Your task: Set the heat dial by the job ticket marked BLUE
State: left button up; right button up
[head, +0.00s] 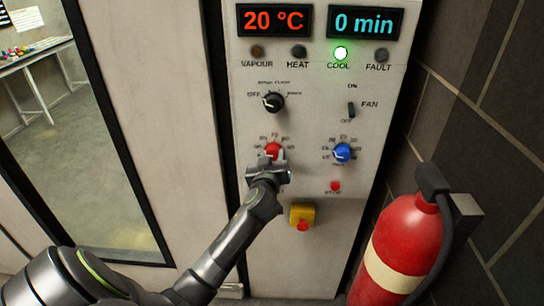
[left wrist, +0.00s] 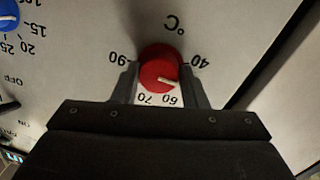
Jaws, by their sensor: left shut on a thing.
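The red heat dial (head: 273,149) is on the control panel (head: 310,130), partly behind my left gripper (head: 272,160) in the head view. In the left wrist view the red dial (left wrist: 158,66) sits between the two fingers of my left gripper (left wrist: 163,85), which is shut on it. That view is upside down. The red display (head: 272,20) reads 20 °C. I see no job ticket. My right gripper is not in view.
A blue dial (head: 342,153) is right of the red one. Above are a black selector knob (head: 273,102) and fan switch (head: 351,109). The green COOL lamp (head: 341,53) is lit. A yellow box with red button (head: 302,213) sits below. A fire extinguisher (head: 405,240) stands at right.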

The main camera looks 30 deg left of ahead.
pick_arm(q)
jog(key=shift+m, duration=1)
jog(key=o, duration=1)
jog(key=shift+c, duration=0.2)
jog(key=shift+s+d, duration=0.15)
jog(key=shift+s, duration=0.15)
jog(key=b+v, duration=0.4)
jog(key=v, duration=1.2)
jog(key=shift+s+d, duration=0.2)
jog(key=shift+d, duration=0.1)
